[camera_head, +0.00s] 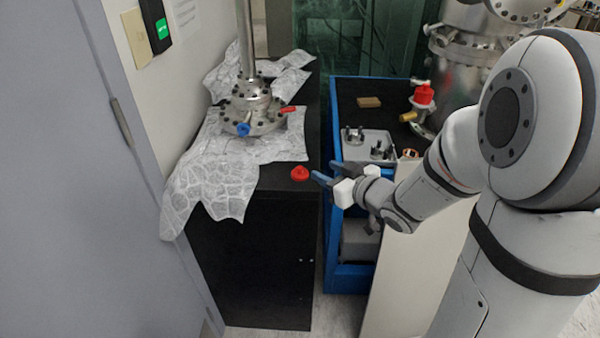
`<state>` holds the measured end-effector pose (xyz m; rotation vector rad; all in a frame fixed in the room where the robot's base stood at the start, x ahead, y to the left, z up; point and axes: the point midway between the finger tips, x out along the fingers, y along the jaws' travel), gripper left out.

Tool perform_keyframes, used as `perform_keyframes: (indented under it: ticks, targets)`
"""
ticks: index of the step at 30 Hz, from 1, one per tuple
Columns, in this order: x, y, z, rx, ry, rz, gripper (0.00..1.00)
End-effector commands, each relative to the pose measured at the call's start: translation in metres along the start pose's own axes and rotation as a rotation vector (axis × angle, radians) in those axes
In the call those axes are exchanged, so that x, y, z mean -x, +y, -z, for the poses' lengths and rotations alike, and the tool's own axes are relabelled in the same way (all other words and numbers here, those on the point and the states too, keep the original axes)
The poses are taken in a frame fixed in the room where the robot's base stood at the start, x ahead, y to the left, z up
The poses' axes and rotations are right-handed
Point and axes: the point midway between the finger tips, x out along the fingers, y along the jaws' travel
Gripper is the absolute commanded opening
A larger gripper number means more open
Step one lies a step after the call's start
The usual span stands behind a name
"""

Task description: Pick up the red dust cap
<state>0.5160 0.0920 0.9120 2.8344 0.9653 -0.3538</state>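A small red dust cap (299,173) sits on the front right part of the black cabinet top, next to the crumpled sheet. My gripper (322,175) is just to the right of the cap, at the cabinet's right edge, with its blue-grey fingers pointing left toward it. The two fingers look spread apart with nothing between them. The cap looks apart from the fingertips, though the exact gap in depth is hard to tell.
A steel flange assembly (252,112) with a tall tube stands on crumpled patterned sheeting (205,165) behind the cap.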

Motion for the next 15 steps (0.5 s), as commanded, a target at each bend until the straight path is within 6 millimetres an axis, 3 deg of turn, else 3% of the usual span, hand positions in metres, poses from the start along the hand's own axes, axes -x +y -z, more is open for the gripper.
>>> perform_keyframes:
  ticks: [1, 3, 15]
  targets:
    - [-0.004, -0.006, -0.011, -0.011, 0.021, 0.035, 0.40]
    - [-0.006, -0.012, -0.012, -0.018, 0.047, 0.070, 0.40]
    - [-0.046, -0.023, -0.009, -0.024, 0.065, 0.100, 0.40]
